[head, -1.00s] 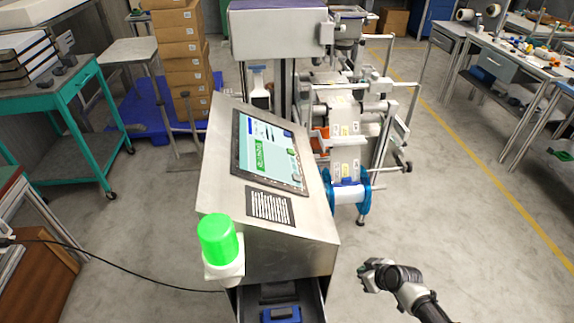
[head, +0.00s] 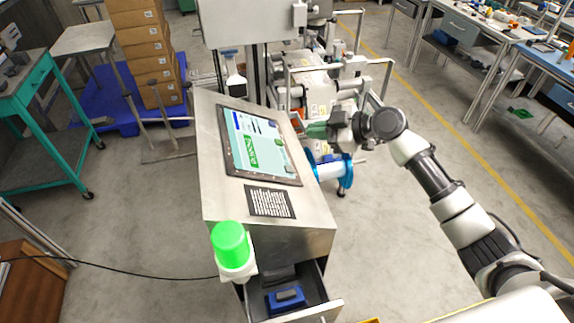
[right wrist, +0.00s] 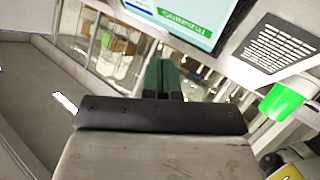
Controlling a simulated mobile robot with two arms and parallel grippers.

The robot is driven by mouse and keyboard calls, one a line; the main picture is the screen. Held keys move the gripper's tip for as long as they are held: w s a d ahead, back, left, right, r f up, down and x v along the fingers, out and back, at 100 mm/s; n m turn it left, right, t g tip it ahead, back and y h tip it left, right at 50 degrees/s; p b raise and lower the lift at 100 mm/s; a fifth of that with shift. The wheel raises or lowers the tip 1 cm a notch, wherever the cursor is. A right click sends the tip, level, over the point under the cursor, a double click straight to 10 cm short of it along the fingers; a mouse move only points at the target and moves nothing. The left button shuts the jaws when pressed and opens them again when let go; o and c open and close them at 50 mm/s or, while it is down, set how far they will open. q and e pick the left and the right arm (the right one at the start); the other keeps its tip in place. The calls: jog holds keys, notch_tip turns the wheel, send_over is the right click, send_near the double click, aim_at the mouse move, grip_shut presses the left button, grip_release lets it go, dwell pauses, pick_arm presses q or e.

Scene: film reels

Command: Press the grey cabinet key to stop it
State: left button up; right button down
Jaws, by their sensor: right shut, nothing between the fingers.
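The grey metal cabinet (head: 222,205) stands in the middle of the head view, with a sloped top and a lit touch screen (head: 240,145). The screen shows a green labelled bar (head: 253,152) and a greyish shape at its lower right; I cannot make out a separate grey key. My right gripper (head: 312,130) is just right of the screen's upper right part, pointing left, its dark green fingers shut and empty. In the right wrist view the shut fingers (right wrist: 163,80) appear below the screen (right wrist: 190,20), apart from it in the picture. My left gripper is not in view.
A green lamp (head: 230,245) stands at the cabinet's near left corner. Below, an open drawer (head: 322,312) holds a blue item (head: 286,298). A roll machine (head: 318,80) stands behind, right of the cabinet. A printed plate (head: 270,202) lies below the screen.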

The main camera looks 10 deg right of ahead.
aim_at(289, 169)
jog(key=shift+f, duration=0.1)
jog(key=a+f, duration=0.2)
jog(key=f, duration=0.1)
jog(key=a+f, duration=0.1)
jog(key=f, duration=0.1)
jog(key=shift+f, duration=0.15)
jog(key=shift+a+f+b, duration=0.3)
jog(key=shift+f+b, duration=0.45)
jog(key=shift+a+f+b, duration=0.35)
jog(key=shift+f+b, duration=0.05)
dwell(1.3)
jog(key=shift+a+f+b, duration=0.25)
jog(key=shift+f+b, duration=0.1)
jog(key=shift+b, duration=0.3)
